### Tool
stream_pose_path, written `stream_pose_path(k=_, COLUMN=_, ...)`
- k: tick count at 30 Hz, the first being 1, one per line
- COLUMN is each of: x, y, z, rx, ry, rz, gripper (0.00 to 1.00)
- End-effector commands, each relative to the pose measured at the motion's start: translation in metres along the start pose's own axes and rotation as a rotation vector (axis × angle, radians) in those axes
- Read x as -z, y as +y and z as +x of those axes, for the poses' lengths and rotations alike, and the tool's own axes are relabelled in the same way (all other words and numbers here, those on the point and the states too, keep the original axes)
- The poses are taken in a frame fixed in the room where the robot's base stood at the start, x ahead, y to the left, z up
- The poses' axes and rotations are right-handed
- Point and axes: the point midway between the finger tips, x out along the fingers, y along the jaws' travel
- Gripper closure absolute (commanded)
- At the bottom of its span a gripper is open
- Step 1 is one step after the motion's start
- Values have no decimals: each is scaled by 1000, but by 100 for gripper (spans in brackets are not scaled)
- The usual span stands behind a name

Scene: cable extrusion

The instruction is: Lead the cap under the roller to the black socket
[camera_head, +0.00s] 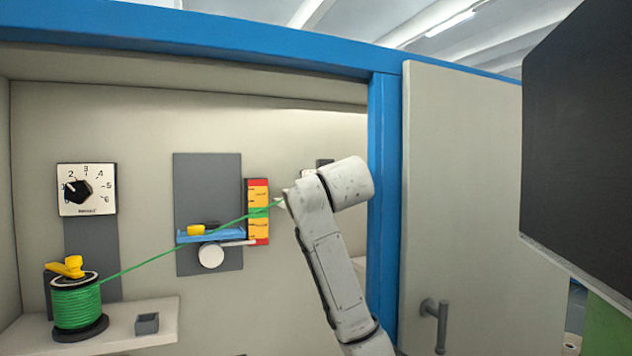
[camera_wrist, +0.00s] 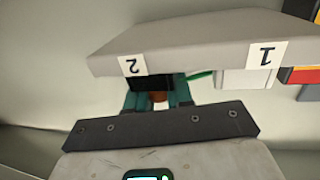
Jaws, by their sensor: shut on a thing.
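My gripper (camera_wrist: 157,98) shows in the wrist view with its teal fingers shut on a small brownish cap (camera_wrist: 158,97). The black socket (camera_wrist: 152,82) is right beyond the fingertips, by the label "2"; I cannot tell whether the cap touches it. In the head view the green cable (camera_head: 150,262) runs taut from the spool (camera_head: 76,303) up to the right and ends behind my wrist, which hides the gripper and cap. The white roller (camera_head: 211,256) is below the blue tray; the cable crosses in front of the tray, above the roller.
A white socket (camera_wrist: 244,82) is beside the black one, by the label "1". A coloured scale (camera_head: 258,212) stands left of my wrist. A dial (camera_head: 87,189) is on the back wall. A small grey box (camera_head: 147,323) is on the shelf. A blue post (camera_head: 383,200) stands right of my arm.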

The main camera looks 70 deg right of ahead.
Motion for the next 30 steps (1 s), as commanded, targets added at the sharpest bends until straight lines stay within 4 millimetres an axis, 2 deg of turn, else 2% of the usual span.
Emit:
stream_pose_path(k=6, x=0, y=0, z=0, rx=0, ry=0, rz=0, gripper=100)
stream_pose_path(k=7, x=0, y=0, z=0, rx=0, ry=0, rz=0, gripper=78)
stream_pose_path(k=16, x=0, y=0, z=0, rx=0, ry=0, rz=0, gripper=49)
stream_pose_path(k=25, x=0, y=0, z=-3, rx=0, ry=1, rz=0, gripper=49)
stream_pose_path(k=30, x=-2, y=-1, z=-23, rx=3, ry=5, rz=2, gripper=49)
